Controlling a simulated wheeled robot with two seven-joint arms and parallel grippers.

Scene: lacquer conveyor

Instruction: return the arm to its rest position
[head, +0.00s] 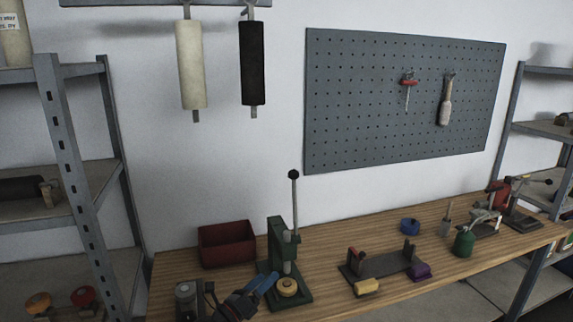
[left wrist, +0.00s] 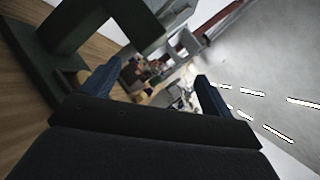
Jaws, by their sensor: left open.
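My left gripper (head: 257,291) is at the bottom of the head view, low over the front of the workbench, just left of the green lever press (head: 277,240). Its two blue fingers are apart with nothing visible between them, and they also show spread in the left wrist view (left wrist: 157,88). The dark green frame of the press fills the upper left of the left wrist view (left wrist: 100,28), close to one finger; I cannot tell whether they touch. A yellow round piece (head: 288,287) sits on the press base. My right gripper is not in view.
A pegboard (head: 400,100) hangs behind; metal shelves (head: 80,170) stand left.

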